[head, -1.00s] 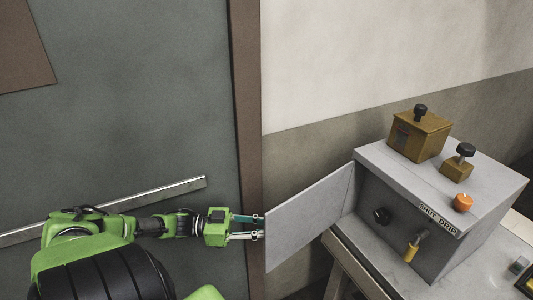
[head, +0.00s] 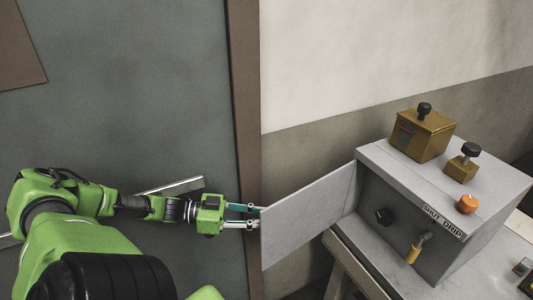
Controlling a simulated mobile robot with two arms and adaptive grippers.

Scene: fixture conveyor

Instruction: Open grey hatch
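The grey hatch (head: 308,215) is a flat panel swung out to the left of the grey box (head: 440,190), hinged on the box's left front edge. The fingertips are at or just behind that edge. I cannot tell whether they grip it. My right gripper is out of view.
On the box stand a brown box with a black knob (head: 423,137), a smaller knobbed block (head: 461,168) and an orange button (head: 467,204). A label reading "SHUT DRIP" (head: 442,222) runs along the front edge. The box rests on a light table (head: 345,252). A door with a metal bar (head: 170,188) is behind my arm.

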